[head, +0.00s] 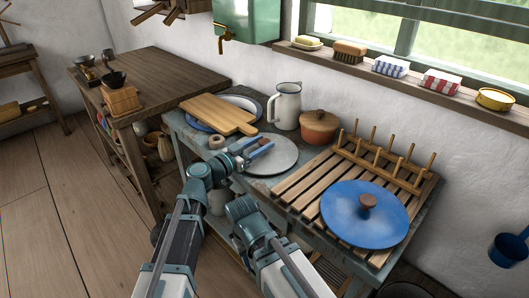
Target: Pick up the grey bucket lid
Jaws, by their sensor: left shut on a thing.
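The grey bucket lid (283,160) is a flat round disc at the middle of the worktop, between the cutting board and the slatted rack. My left gripper (257,151) reaches over its left part and is shut on the lid near its middle, where the fingers cover the grip. I cannot tell whether the lid touches the worktop or is slightly raised. My right arm's wrist shows below the lid, in front of the worktop edge; its gripper's fingers do not show.
A white jug (287,107) and a brown lidded pot (319,127) stand behind the lid. A wooden board (219,113) lies on a plate to the left. A blue lid (364,213) lies on the slatted rack (303,183) to the right.

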